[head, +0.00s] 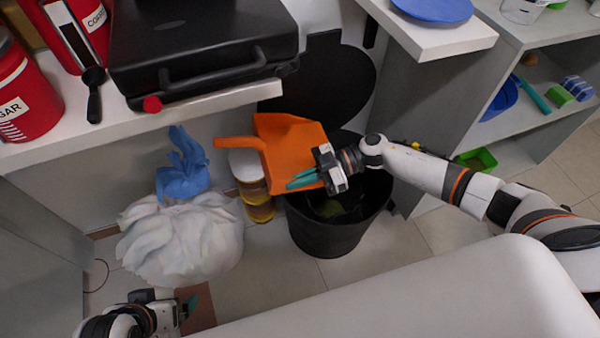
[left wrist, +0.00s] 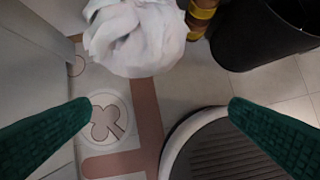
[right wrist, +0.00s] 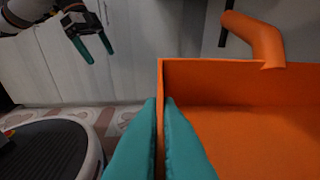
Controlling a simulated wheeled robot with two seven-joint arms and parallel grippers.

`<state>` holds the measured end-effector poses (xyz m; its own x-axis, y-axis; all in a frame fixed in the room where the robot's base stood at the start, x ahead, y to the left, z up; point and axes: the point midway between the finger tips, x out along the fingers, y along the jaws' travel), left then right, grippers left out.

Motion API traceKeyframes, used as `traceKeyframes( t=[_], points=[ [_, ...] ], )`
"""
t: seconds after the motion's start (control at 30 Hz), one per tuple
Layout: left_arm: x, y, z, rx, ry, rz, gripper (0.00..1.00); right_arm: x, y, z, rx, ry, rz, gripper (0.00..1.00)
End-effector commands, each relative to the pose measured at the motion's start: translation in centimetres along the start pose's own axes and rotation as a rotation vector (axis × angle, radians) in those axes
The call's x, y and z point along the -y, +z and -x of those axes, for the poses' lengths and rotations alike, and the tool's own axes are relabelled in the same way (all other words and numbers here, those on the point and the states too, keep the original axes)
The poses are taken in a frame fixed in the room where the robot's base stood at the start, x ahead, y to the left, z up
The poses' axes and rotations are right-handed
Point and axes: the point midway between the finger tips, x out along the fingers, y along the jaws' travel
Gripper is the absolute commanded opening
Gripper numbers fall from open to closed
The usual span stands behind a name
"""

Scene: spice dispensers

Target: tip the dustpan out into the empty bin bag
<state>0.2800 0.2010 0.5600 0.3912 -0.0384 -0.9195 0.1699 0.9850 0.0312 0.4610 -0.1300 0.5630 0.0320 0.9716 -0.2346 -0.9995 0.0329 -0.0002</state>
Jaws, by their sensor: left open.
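The orange dustpan (head: 290,150) is over the left rim of the black bin (head: 335,235), its handle pointing left. My right gripper (head: 304,180) is shut on the dustpan's side wall; the right wrist view shows the teal fingers either side of the orange wall (right wrist: 240,80). The part of the pan seen there is bare. A greenish patch shows inside the bin; I cannot tell what it is. A bulging white bag (head: 180,240) sits on the floor left of the bin. My left gripper (left wrist: 160,108) is open and empty, low at the front left, apart from the bag.
A crumpled blue item (head: 183,165) is behind the white bag. Stacked yellow-banded containers (head: 250,185) stand between bag and bin. A black round lid (head: 325,75) is behind the bin. A counter with a black grill (head: 200,45) overhangs at the back left; shelves stand right.

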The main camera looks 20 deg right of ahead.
Motion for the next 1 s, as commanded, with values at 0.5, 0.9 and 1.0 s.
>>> traceKeyframes(
  t=[0.5, 0.9, 1.0],
  points=[
    [0.0, -2.2, -4.2, -0.13, -0.002, 0.0, 1.0, 0.1, 0.3, -0.6, -0.116, 0.0, 0.003, 0.0],
    [0.2, -3.6, -8.1, -0.148, -0.006, -0.003, 1.0, 0.1, 0.0, -0.7, -0.157, -0.001, 0.003, 0.0],
    [0.2, -3.8, -8.4, -0.148, -0.006, -0.003, 1.0, 0.1, 0.0, -0.8, -0.16, -0.001, 0.003, 0.0]
  ],
)
